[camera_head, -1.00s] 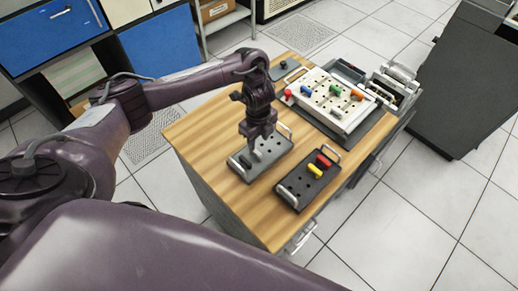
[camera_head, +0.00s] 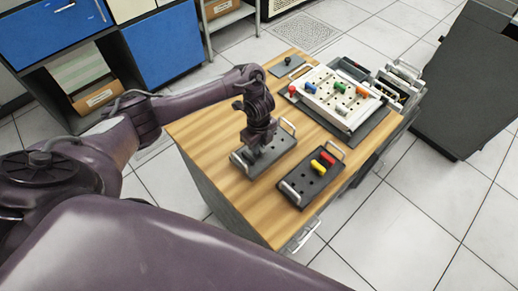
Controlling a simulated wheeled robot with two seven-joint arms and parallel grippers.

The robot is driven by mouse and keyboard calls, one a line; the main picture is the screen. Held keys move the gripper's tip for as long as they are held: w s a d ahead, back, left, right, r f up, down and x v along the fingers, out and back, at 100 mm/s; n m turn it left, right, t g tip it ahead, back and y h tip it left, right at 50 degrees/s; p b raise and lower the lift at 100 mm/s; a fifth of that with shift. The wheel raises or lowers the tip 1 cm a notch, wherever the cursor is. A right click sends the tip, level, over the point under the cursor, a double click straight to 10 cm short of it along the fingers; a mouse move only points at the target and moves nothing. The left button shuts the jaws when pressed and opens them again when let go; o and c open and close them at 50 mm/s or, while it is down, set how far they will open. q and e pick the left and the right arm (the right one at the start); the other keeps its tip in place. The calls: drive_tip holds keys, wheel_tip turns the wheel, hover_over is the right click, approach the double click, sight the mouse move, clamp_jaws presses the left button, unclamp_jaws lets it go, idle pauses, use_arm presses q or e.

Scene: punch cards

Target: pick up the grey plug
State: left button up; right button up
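My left gripper (camera_head: 258,150) points down over the grey tray (camera_head: 284,147) on the wooden table. Its fingertips are low, close to the tray's top, and hide part of it. I cannot make out the grey plug; the dark gripper covers the spot below it. The fingers are too small and dark to show whether they are open or shut on something. My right gripper is not in view.
A black tray (camera_head: 291,187) beside it holds a red plug (camera_head: 327,158) and a yellow plug (camera_head: 319,167). A white punched board (camera_head: 321,95) with several coloured plugs lies farther back. Bare wooden table (camera_head: 212,123) shows left of the gripper.

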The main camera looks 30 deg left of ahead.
use_arm(q)
clamp_jaws()
drive_tip(key=shift+r, duration=0.6)
wheel_tip(320, 180, up, 24)
drive_tip(key=p, duration=0.9)
drive_tip(key=shift+p, duration=0.4)
drive_tip(key=shift+f, duration=0.1)
